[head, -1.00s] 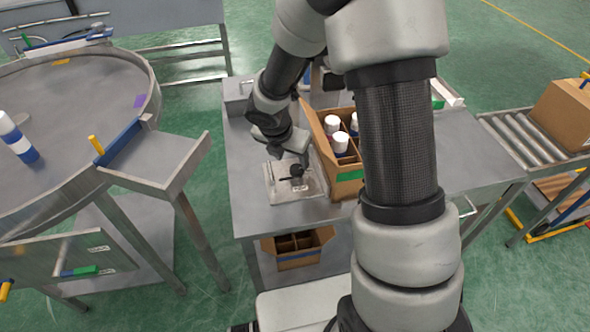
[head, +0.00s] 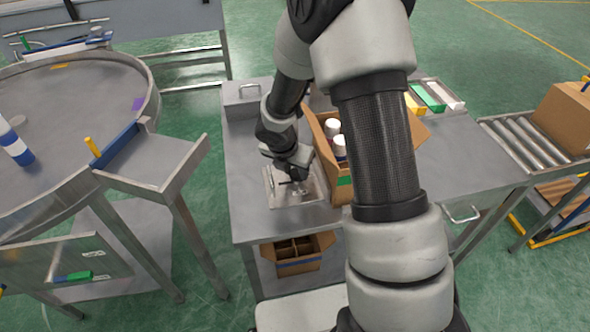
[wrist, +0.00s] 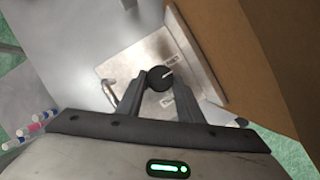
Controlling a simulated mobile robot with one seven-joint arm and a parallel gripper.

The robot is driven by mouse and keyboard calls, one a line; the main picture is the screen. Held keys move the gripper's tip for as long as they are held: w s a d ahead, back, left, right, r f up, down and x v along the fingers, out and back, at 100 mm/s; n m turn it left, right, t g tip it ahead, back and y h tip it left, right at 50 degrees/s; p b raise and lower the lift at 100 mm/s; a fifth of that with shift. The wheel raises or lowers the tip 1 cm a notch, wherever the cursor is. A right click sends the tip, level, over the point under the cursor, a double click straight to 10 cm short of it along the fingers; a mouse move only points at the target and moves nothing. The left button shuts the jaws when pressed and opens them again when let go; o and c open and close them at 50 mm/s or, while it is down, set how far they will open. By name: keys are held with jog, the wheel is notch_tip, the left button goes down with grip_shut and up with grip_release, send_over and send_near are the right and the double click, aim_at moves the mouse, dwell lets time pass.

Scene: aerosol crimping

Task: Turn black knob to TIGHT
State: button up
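The black knob (wrist: 158,79) sits on a pale metal plate (wrist: 130,66), which is on the bench in the head view (head: 285,199). A thin white mark on the knob points to the right and slightly up in the wrist view. Two small labels lie on the plate near the knob, too small to read. My gripper (wrist: 163,76) is open, with one finger on each side of the knob. I cannot tell whether either finger touches it. In the head view my gripper (head: 296,178) is low over the plate and hides the knob.
An open cardboard box (head: 327,155) with white-capped cans stands close to the right of the plate. A grey metal box (head: 243,94) is at the bench's back left. Bare bench (head: 247,165) lies left of the plate.

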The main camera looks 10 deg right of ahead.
dwell(0.3)
jog(key=m, duration=0.1)
jog(key=m+g+p, duration=0.1)
jog(key=m, duration=0.1)
jog(key=m+h, duration=0.1)
jog(key=shift+w+a+m+g, duration=0.2)
jog(key=shift+w+m+g, duration=0.1)
jog(key=shift+m, duration=0.1)
jog(key=m, duration=0.2)
jog(key=m+g+p, duration=0.1)
jog(key=m, duration=0.1)
jog(key=shift+w+m+g+h, duration=0.2)
jog(key=shift+m+g+h, duration=0.1)
jog(key=shift+h, duration=0.1)
jog(key=m+g, duration=0.1)
jog(key=m, duration=0.3)
jog(key=shift+w+g, duration=0.2)
jog(key=shift+g, duration=0.2)
jog(key=shift+w+d+m+g+y, duration=0.1)
jog(key=shift+m+g+y, duration=0.2)
jog(key=shift+m, duration=0.8)
jog(key=shift+w+d+m+g+y, duration=0.15)
jog(key=shift+m+g, duration=0.25)
jog(key=shift+m, duration=0.7)
jog(key=shift+s+a, duration=0.1)
jog(key=o, duration=1)
jog(key=shift+o, duration=0.2)
